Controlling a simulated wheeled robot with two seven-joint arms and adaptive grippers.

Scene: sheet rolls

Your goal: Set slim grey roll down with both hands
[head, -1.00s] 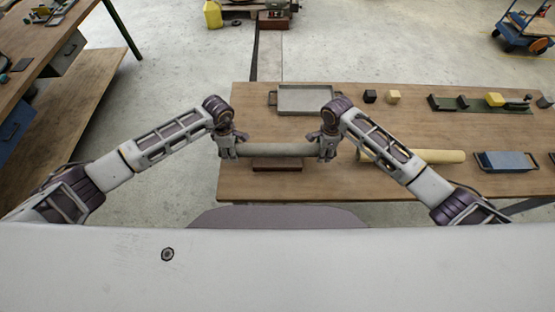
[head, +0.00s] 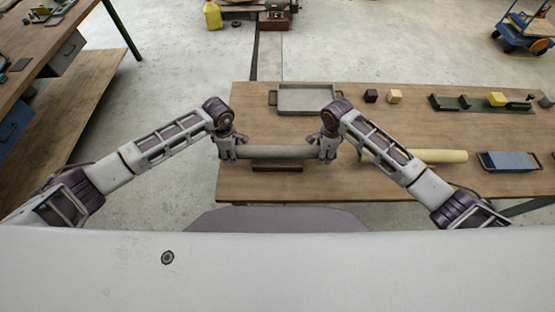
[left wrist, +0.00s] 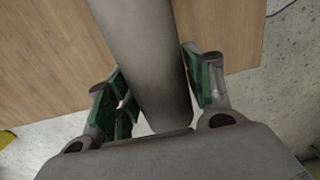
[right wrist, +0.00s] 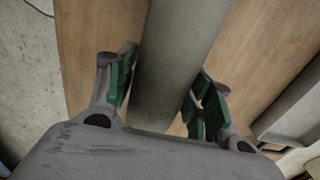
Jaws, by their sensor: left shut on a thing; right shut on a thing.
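The slim grey roll (head: 277,151) lies crosswise between my two grippers in the head view, above a dark red-brown block (head: 277,166) near the table's front edge. My left gripper (head: 228,153) is shut on its left end. My right gripper (head: 327,153) is shut on its right end. The roll also runs between the green-padded fingers in the left wrist view (left wrist: 145,50) and in the right wrist view (right wrist: 170,60). Whether the roll touches the block or the table cannot be told.
A grey tray (head: 307,99) stands behind the roll on the wooden table (head: 420,120). A cream roll (head: 440,156) lies to the right, partly behind my right arm. Bare table lies between tray and roll.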

